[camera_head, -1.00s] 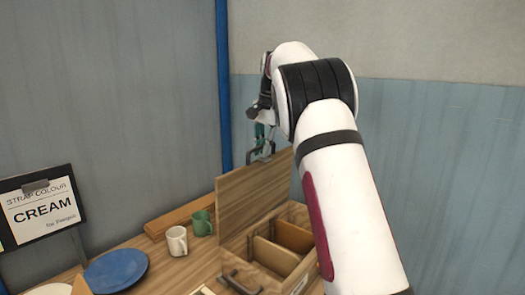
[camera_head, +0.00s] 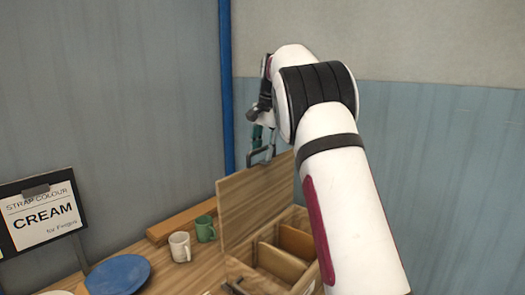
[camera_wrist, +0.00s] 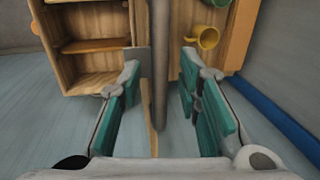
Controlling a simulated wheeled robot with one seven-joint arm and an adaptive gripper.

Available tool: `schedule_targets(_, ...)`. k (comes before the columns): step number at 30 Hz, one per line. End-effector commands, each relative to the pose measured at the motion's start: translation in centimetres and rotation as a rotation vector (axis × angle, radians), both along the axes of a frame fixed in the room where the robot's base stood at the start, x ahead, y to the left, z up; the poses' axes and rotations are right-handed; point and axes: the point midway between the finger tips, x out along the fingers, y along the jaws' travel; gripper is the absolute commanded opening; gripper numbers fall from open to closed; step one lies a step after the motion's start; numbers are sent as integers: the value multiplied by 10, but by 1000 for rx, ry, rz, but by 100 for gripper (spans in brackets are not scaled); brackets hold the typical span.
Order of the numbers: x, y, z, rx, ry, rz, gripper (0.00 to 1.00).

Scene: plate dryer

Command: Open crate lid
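The wooden crate (camera_head: 237,268) stands on the table with its lid (camera_head: 250,210) swung up, close to upright. Dividers show inside the crate. My gripper (camera_head: 262,148) is at the lid's upper edge, partly hidden by my arm in the head view. In the wrist view, the teal fingers (camera_wrist: 162,105) are spread, with the lid's narrow edge (camera_wrist: 159,60) seen between them. Gaps show on both sides, so the fingers do not look clamped on it. The open crate also shows at left in the wrist view (camera_wrist: 88,88).
A cream mug (camera_head: 180,247) and a green mug (camera_head: 205,229) stand left of the lid, before a wooden strip (camera_head: 172,224). A blue plate (camera_head: 118,273) lies further left, near a sign reading CREAM (camera_head: 40,216). Walls close off the back.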

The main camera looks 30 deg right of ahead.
Motion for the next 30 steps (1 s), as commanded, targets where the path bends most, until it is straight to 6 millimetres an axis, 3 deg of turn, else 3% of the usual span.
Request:
schedule_targets(7, -1, -1, 6, 0, -1, -1, 31)
schedule_targets(21, -10, -5, 66, -2, -2, 0, 31)
schedule_targets(30, -13, -5, 74, 0, 1, -1, 31)
